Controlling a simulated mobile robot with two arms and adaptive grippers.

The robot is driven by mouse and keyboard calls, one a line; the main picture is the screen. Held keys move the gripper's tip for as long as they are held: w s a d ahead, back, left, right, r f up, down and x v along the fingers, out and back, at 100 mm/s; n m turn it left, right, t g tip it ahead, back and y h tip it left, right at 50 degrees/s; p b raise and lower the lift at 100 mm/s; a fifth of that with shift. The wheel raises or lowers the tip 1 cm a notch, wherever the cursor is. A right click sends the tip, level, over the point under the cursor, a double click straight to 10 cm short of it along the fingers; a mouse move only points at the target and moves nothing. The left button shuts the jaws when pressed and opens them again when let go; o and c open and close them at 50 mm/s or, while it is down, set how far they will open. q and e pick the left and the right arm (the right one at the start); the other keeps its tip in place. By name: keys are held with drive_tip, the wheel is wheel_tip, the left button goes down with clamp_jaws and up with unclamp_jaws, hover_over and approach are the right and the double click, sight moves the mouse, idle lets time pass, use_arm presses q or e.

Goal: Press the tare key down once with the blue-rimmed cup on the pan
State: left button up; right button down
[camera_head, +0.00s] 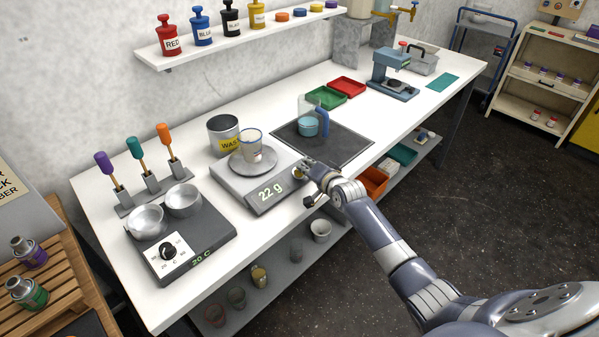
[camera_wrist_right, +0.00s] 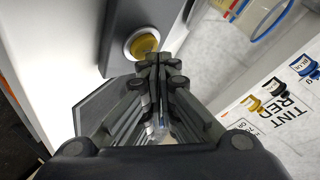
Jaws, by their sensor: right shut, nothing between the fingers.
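The scale (camera_head: 257,199) stands on the white bench and its display reads 22 g. The blue-rimmed cup (camera_head: 251,151) stands upright on the round pan (camera_head: 242,168). The tare key, a yellow round button in a pale ring, shows in the right wrist view (camera_wrist_right: 144,43); in the head view it is mostly hidden by my right gripper (camera_head: 306,172). That gripper is shut and empty at the scale's right front corner. In the wrist view its fingertips (camera_wrist_right: 154,62) are beside and close to the key; I cannot tell if they touch it. My left gripper is out of view.
A waste tub (camera_head: 222,141) stands behind the scale. A dark mat (camera_head: 345,144) with a jug (camera_head: 307,115) lies to the right. A hotplate (camera_head: 205,225) with two metal bowls is at the left. Tint bottles line the wall shelf (camera_head: 240,36).

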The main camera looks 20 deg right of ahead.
drive_tip(key=shift+w+f+b, duration=0.15)
drive_tip(key=shift+f+b, duration=0.25)
drive_tip(key=shift+f, duration=0.05)
idle(0.3)
drive_tip(key=shift+r, duration=0.1)
idle(0.3)
drive_tip(key=shift+r+p, duration=0.55)
drive_tip(key=shift+p, duration=0.35)
drive_tip(key=shift+s+r, duration=0.15)
drive_tip(key=shift+s, duration=0.15)
drive_tip(key=r+p, duration=0.1)
drive_tip(key=p, duration=0.1)
drive_tip(key=s+r+p, duration=0.1)
drive_tip(key=r+p, duration=0.1)
drive_tip(key=s+r+p, duration=0.1)
drive_tip(key=shift+d+r+p, duration=0.25)
drive_tip(key=shift+d+p, duration=0.15)
